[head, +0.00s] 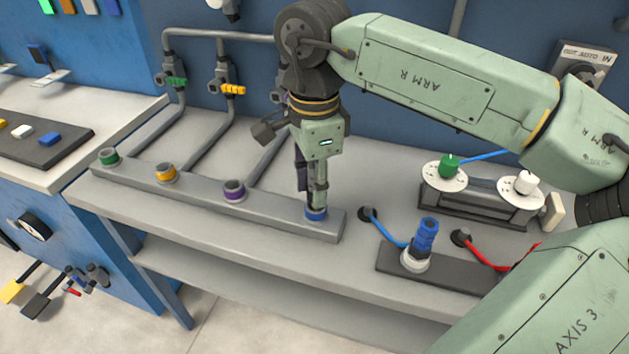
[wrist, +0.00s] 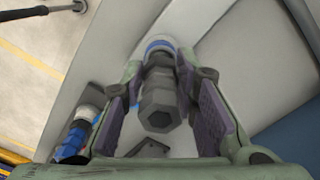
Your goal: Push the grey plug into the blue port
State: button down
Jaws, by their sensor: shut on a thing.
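My gripper (head: 317,197) points down at the blue port (head: 316,214), at the right end of a grey manifold bar (head: 200,194). The grey plug (wrist: 160,105), a dark hexagonal piece, sits between the finger pads in the wrist view, and my gripper is shut on it. The plug's far end lines up with and meets the blue ring of the port (wrist: 158,45). In the head view the fingers mostly hide the plug. I cannot tell how deep it sits in the port.
A blue ribbed connector (head: 425,237) stands in a white-collared base at the right. Behind it is a stand with green (head: 449,167) and white (head: 525,182) knobs.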

jog(key=shift+f+b, duration=0.85)
jog(key=shift+f, duration=0.2)
dwell(0.4)
jog(key=c, duration=1.2)
grip_release()
jog(key=shift+r, duration=0.1)
